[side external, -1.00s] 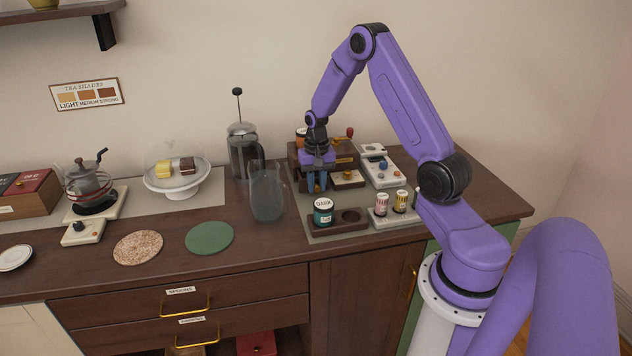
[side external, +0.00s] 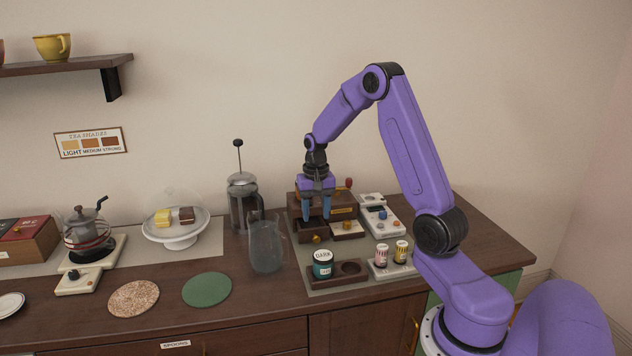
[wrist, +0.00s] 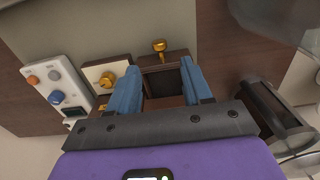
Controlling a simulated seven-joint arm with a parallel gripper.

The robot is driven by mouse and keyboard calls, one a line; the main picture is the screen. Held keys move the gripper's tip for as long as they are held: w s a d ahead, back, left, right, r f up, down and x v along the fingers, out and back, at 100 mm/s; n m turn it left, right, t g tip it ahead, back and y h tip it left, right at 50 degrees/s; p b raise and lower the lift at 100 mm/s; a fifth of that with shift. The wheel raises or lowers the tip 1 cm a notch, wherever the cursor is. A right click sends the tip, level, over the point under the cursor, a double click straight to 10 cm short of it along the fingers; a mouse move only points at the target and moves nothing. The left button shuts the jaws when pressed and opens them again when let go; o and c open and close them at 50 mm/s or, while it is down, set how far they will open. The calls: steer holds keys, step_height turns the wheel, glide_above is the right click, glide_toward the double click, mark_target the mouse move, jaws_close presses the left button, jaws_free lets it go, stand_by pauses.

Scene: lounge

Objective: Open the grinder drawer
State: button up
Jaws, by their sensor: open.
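The grinder is a brown wooden box (side external: 344,211) with a brass label plate and a red-knobbed crank. Its brown drawer (side external: 310,235) stands pulled out at the front left, with a brass knob (side external: 317,239). In the wrist view, the drawer's dark hollow (wrist: 162,83) and its knob (wrist: 159,47) show between my fingers. My gripper (side external: 316,217) is open and points down above the drawer, holding nothing. It also shows in the wrist view (wrist: 160,68), with the two blue fingers spread apart. I cannot tell whether a finger touches the drawer.
A cream-fronted drawer or block (side external: 347,228) with a brass knob sits right of the brown drawer. A white control box (side external: 379,216) is farther right. A clear jug (side external: 265,247) and French press (side external: 243,202) stand left. A dark jar (side external: 322,264) and small canisters stand in front.

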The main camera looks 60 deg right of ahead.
step_height(320, 180, up, 10)
stand_by(0.4)
steer(key=shift+f, duration=0.1)
steer(key=s+a+n, duration=0.4)
steer(key=a+n, duration=0.1)
steer(key=a, duration=0.6)
steer(key=s+a+n, duration=0.4)
steer(key=a+n, duration=0.1)
steer(key=a, duration=0.5)
steer(key=s+a+n, duration=0.3)
steer(key=s+n, duration=0.2)
steer(key=s, duration=0.5)
steer(key=s+a+f+n, duration=0.1)
steer(key=s+a+n, duration=0.2)
steer(key=s+n, duration=0.3)
steer(key=shift+s+a+f+n, duration=0.2)
steer(key=shift+s+a+n, duration=0.1)
steer(key=shift+s, duration=1.85)
